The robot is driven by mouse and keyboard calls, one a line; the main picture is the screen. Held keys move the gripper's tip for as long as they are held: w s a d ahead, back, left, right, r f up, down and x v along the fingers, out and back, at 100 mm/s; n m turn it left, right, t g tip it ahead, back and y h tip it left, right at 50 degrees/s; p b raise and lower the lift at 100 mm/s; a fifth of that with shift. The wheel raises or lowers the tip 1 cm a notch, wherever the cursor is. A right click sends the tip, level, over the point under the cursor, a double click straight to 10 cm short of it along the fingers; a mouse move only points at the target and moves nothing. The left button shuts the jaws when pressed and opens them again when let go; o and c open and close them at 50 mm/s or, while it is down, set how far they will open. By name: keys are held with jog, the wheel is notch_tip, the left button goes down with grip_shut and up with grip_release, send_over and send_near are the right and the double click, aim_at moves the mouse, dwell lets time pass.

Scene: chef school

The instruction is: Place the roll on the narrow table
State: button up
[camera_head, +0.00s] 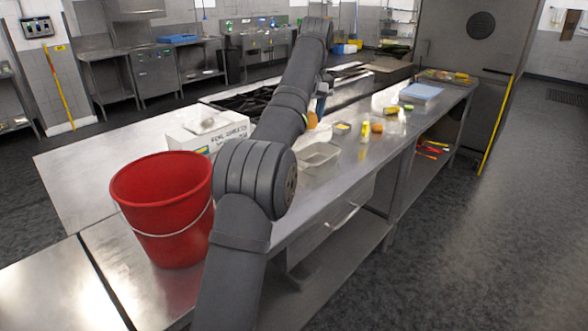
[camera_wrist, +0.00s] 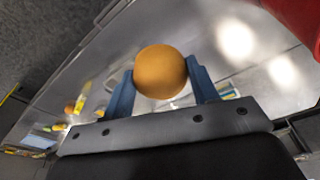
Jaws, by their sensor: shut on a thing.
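The roll (camera_wrist: 160,72) is round and golden brown. In the wrist view it sits between the two blue fingers of my gripper (camera_wrist: 162,84), which is shut on it. In the head view a small orange part of the roll (camera_head: 312,121) shows beside my gripper (camera_head: 320,106), mostly hidden by my arm. The roll is held above a long, narrow steel table (camera_head: 340,178), which runs from the front toward the back right. I cannot tell the exact height of the roll above it.
A red bucket (camera_head: 165,212) stands at the left, near a white box (camera_head: 208,132). A metal tray (camera_head: 318,156), a yellow bottle (camera_head: 364,132) and small food items (camera_head: 390,111) lie on the steel table. A blue-white container (camera_head: 421,92) is farther back. The floor at right is clear.

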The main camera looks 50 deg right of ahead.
jog(key=shift+s+d, duration=0.5)
jog(key=shift+s, duration=0.35)
jog(key=shift+w+a+f, duration=0.1)
jog(key=shift+w+f, duration=0.05)
jog(key=shift+f, duration=0.3)
jog(key=shift+w+a+f, duration=0.1)
jog(key=shift+f, duration=0.7)
notch_tip(320, 180, down, 15)
jog(key=w+f, duration=0.2)
jog(key=w, duration=0.2)
jog(key=w+f, duration=0.3)
jog(key=w+a+f, duration=0.1)
jog(key=w+f, duration=0.1)
jog(key=w, duration=0.2)
jog(key=shift+w+f, duration=0.3)
jog(key=shift+f, duration=1.95)
jog(key=shift+f, duration=0.15)
jog(key=o, duration=1)
jog(key=shift+c, duration=0.2)
